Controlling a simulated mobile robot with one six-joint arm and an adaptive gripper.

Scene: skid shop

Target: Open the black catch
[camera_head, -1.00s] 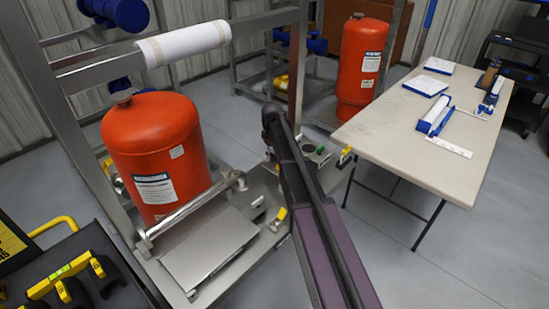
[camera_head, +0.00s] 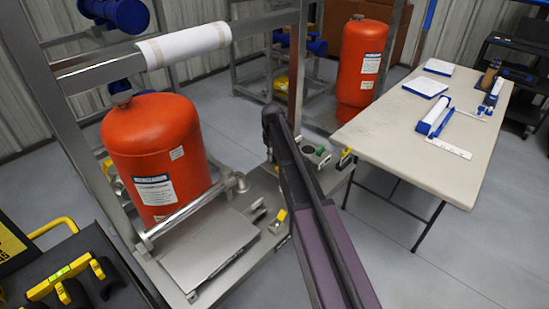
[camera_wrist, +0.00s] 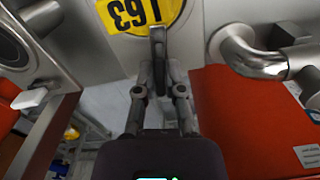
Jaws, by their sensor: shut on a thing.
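In the wrist view the black catch (camera_wrist: 157,42) is a short dark upright piece in front of a grey metal panel, just below a yellow plate. My gripper (camera_wrist: 159,72) comes up from the bottom of that view. Its two fingertips are closed in on the lower part of the catch, one on each side. The fingertips hide part of the catch, and I cannot tell how far it is turned. In the head view my dark arm stands over the steel skid (camera_head: 205,255) and hides the gripper and the catch.
A steel pipe elbow (camera_wrist: 240,52) is close on the right. A red tank (camera_head: 155,140) stands on the skid. A table (camera_head: 400,135) stands to the right, with open floor in front.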

